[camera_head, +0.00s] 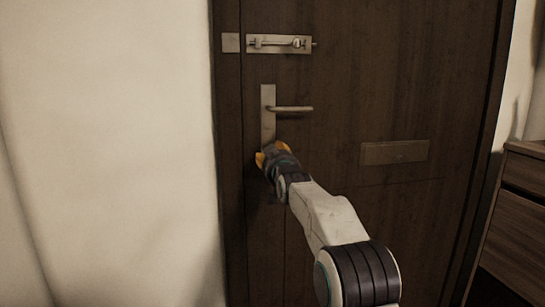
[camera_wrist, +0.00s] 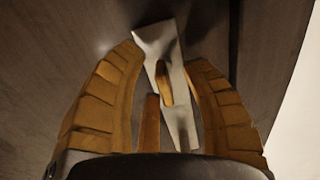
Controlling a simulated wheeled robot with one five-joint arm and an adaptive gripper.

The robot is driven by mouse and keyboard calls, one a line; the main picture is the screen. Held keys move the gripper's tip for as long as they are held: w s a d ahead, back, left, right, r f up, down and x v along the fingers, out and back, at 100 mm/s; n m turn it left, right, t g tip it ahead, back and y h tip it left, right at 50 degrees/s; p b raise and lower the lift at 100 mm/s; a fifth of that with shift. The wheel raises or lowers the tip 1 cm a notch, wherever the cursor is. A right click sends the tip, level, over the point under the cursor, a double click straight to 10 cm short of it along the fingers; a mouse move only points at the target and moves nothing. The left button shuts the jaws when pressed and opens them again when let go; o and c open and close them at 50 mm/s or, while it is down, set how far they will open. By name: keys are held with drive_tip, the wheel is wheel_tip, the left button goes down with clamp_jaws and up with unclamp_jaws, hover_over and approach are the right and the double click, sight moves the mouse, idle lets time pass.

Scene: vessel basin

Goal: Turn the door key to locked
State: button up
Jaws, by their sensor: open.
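The dark door (camera_head: 340,110) carries a pale metal lock plate (camera_head: 267,105) with a lever handle (camera_head: 293,109) pointing right. My gripper (camera_head: 271,153) is at the lower end of this plate and hides what is there. In the wrist view my gripper (camera_wrist: 166,58) has its yellow fingers spread, one on each side of the metal plate (camera_wrist: 157,42). A small yellowish upright piece (camera_wrist: 165,84) shows against the plate between the fingers; it may be the key. The fingers look apart from it. Which way the key is turned I cannot tell clearly.
A sliding bolt (camera_head: 280,44) sits on the door above the handle. A mail slot plate (camera_head: 394,152) is to the right. A pale wall (camera_head: 110,150) is left of the door frame, and a wooden drawer unit (camera_head: 519,215) stands at the right edge.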

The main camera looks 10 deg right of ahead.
clamp_jaws()
idle(0.5)
